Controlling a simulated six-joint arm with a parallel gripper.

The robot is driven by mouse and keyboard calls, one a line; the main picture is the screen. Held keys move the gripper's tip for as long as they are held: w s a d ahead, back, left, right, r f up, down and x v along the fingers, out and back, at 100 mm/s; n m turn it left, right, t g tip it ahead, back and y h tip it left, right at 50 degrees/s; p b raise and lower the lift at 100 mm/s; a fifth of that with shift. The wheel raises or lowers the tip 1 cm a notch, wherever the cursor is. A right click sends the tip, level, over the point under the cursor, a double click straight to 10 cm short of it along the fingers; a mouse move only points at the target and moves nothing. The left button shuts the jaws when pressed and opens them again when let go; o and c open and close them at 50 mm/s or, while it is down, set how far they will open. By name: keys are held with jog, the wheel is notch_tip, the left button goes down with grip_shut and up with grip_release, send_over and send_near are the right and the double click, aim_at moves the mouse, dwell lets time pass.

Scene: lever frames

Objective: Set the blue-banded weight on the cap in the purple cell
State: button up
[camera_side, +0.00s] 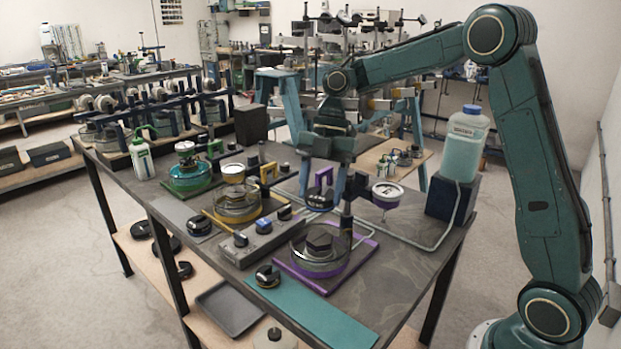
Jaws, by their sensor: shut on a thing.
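My gripper (324,196) points down above the middle of the table, shut on a dark, round weight (319,201) with blue on its rim. My fingers partly cover the weight, and it appears held clear of the table. The purple cell (301,282) is below and in front of my gripper, a purple base with a clear round vessel holding a dark hexagonal block (319,240). A purple bracket (324,177) stands behind the weight. A white round disc (387,190) with a purple edge is to the right. I cannot tell which part is the cap.
The yellow cell (237,208) and green cell (190,178) stand to the left. A grey control box (258,240) lies between the yellow and purple cells. A liquid-filled bottle (464,145) stands on a dark block at the right. A teal mat (315,310) lies at the front.

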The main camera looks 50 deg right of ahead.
jog(key=shift+f, duration=3.8)
jog(key=shift+f, duration=0.2)
jog(key=o, duration=1.4)
jog(key=shift+o, duration=0.2)
jog(key=v, duration=1.2)
